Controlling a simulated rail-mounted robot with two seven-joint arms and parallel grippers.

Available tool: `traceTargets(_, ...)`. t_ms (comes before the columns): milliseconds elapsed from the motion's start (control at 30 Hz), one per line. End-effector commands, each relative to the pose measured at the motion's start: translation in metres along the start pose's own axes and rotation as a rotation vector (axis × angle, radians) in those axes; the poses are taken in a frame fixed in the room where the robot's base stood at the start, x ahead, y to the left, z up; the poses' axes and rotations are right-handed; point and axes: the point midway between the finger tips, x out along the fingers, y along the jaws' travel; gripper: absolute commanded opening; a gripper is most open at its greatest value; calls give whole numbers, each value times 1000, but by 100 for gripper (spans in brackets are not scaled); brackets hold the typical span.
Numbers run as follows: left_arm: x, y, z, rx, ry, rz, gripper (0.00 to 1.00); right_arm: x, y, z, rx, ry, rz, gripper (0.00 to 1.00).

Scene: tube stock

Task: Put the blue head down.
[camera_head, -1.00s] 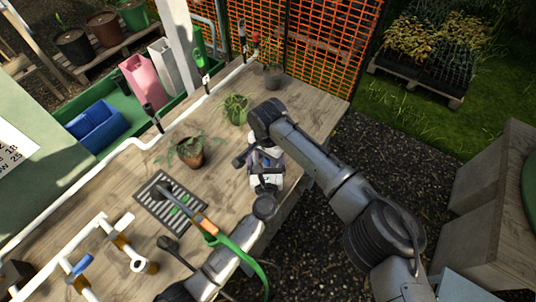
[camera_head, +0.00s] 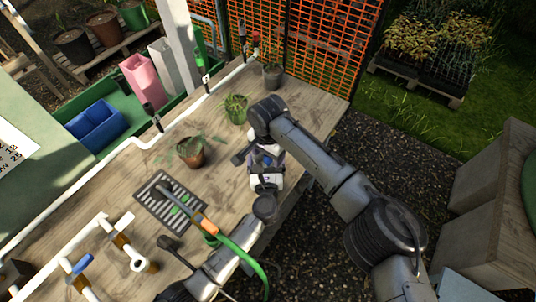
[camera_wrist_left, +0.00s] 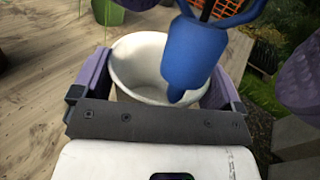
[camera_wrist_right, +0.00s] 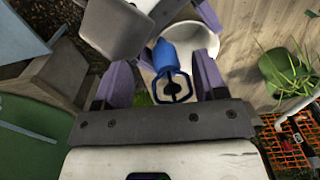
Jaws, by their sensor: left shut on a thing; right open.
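The blue head (camera_wrist_left: 195,52) has a rounded body, a narrow tip and a ring at one end. In the left wrist view its tip reaches over or into a white pot (camera_wrist_left: 140,58). My left gripper (camera_head: 266,178) is shut, with the white pot between its purple fingers. In the right wrist view the blue head (camera_wrist_right: 165,55) lies between the spread purple fingers of my right gripper (camera_head: 264,152), ring toward me. The right gripper is open; I cannot tell whether a finger touches the head. In the head view the grippers hide the head.
A wooden bench (camera_head: 225,165) carries potted plants (camera_head: 192,152), a black slotted tray (camera_head: 170,200), and white pipes with taps (camera_head: 120,240). A green hose (camera_head: 245,255) crosses beside my left arm. Orange mesh (camera_head: 300,45) stands behind; gravel lies right of the bench.

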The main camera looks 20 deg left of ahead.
Motion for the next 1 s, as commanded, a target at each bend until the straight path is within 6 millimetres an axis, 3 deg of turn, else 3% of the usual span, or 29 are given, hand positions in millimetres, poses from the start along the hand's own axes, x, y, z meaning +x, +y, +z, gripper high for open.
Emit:
traceTargets(500,0,0,0,0,0,0,68,-90,0,0,-1,1,-2,65)
traceTargets(700,0,0,0,0,0,0,68,-108,0,0,0,1,-1,65)
traceTargets(1000,0,0,0,0,0,0,68,-113,0,0,0,0,0,65)
